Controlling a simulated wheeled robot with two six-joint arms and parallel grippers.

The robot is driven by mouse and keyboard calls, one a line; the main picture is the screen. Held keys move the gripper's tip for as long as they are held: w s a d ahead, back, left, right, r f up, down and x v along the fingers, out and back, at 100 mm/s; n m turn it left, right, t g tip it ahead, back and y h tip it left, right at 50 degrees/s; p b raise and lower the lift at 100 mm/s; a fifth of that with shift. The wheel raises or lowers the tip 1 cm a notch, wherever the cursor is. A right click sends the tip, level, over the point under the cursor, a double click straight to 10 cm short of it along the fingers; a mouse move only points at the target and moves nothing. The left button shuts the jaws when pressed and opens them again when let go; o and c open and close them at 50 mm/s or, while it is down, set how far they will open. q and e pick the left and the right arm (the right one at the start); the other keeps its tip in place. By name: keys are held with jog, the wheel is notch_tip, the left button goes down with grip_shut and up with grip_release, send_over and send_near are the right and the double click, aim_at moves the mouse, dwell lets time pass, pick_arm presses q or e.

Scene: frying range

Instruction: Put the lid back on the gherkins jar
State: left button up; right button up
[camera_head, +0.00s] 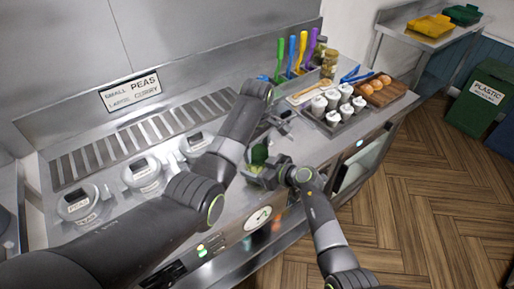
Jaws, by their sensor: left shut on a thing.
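The gherkins jar (257,170) is a small green shape on the steel counter near its front edge, mostly hidden by my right gripper. A dark green piece, seemingly the lid (259,153), shows just above it. I cannot tell whether the lid touches the jar. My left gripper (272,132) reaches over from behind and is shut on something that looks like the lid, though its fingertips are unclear. My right gripper (262,177) is low beside the jar, from the right. Its fingers are too small and dark to show whether they grip it.
Floor lies open to the right.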

pick_arm(q)
jog(key=m, duration=0.7)
jog(key=o, duration=1.1)
jog(key=shift+r, duration=2.25)
jog(key=shift+c, duration=0.4)
jog(key=shift+r+n, duration=0.75)
jog(key=shift+n, duration=0.05)
jog(key=shift+r+n, duration=1.05)
jog(key=shift+n, duration=0.55)
